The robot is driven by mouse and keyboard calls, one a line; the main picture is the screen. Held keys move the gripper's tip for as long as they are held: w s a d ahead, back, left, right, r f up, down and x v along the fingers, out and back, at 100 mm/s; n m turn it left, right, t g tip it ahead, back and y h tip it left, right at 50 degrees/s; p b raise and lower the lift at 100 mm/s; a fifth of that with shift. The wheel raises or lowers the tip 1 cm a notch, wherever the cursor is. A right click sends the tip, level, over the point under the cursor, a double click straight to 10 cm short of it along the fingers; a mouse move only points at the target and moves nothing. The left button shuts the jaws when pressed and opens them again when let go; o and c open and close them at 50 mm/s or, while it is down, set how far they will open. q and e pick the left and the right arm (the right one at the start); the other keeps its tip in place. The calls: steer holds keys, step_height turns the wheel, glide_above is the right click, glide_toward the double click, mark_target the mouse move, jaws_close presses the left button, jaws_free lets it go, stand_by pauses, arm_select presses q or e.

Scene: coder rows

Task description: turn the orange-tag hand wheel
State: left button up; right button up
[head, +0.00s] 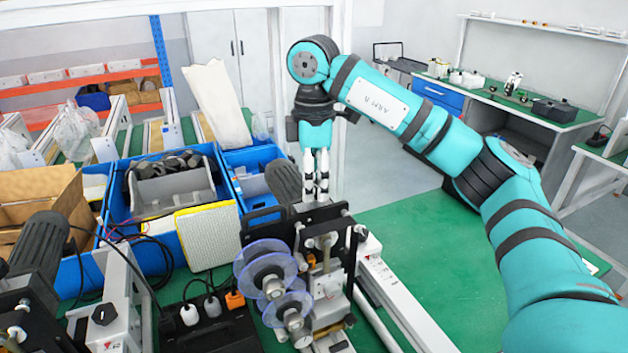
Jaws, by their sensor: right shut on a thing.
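My right gripper (316,198) points straight down at the top of a coder machine (325,222) in the middle of the head view. Its white-tipped fingers are close together and shut on a small part at the machine's top edge. The fingers mostly hide that part, so I cannot make out a hand wheel or an orange tag on it. My left gripper is not in view.
Another coder machine (112,305) stands at lower left. The green tabletop (440,250) to the right is mostly clear.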

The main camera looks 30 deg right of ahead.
steer(key=shift+m, duration=1.4)
steer(key=o, duration=1)
steer(key=shift+o, duration=0.9)
steer(key=shift+w+d+f, duration=0.1)
steer(key=shift+w, duration=0.05)
